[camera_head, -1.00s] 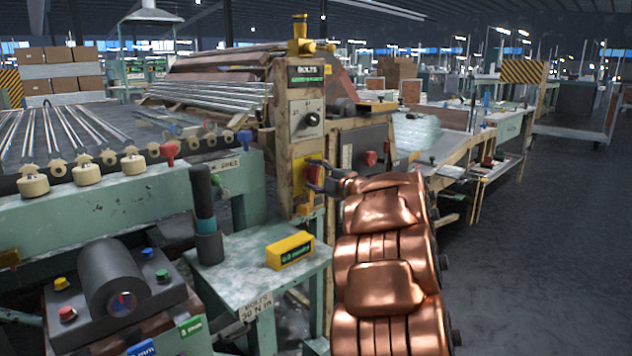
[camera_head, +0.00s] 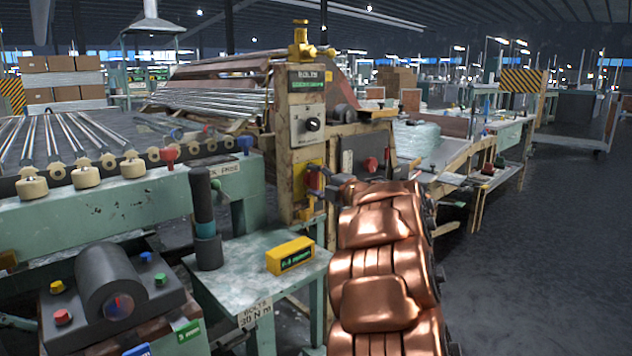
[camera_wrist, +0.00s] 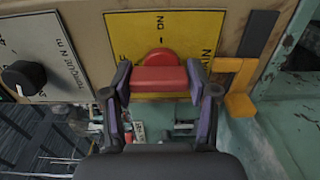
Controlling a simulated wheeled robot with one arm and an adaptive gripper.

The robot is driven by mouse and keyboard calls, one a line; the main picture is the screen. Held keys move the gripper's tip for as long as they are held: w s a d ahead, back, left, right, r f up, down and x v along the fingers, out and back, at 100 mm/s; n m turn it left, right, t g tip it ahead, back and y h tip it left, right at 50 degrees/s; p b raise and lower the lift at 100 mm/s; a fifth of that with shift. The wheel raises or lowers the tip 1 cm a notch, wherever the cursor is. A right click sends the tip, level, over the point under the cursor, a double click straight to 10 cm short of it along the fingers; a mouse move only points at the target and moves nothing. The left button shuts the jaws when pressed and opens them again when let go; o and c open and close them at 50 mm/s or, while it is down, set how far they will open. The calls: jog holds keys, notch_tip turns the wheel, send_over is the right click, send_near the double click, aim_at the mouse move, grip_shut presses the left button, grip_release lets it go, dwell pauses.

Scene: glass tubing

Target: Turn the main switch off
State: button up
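A red switch handle (camera_wrist: 160,79) lies horizontal on a yellow plate (camera_wrist: 117,31) in the wrist view. In the head view the yellow plate (camera_head: 299,178) is on the side of a tan machine post, with the handle mostly hidden by the gripper. My gripper (camera_wrist: 160,80) has one finger at each end of the handle and appears shut on it. It also shows in the head view (camera_head: 313,180), close against the plate. My copper arm covers part of the machine behind.
A black knob (camera_wrist: 23,77) on a grey panel is left of the plate; an orange bracket (camera_wrist: 239,92) is close at its right. In the head view a small green table (camera_head: 225,285) bears a yellow box (camera_head: 290,255) and a dark cylinder (camera_head: 205,220). Open floor (camera_head: 530,230) is at right.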

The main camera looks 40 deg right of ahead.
jog(key=o, duration=0.4)
jog(key=shift+c, duration=0.2)
jog(key=s, duration=1.2)
jog(key=shift+a+r, duration=0.1)
jog(key=shift+a, duration=0.05)
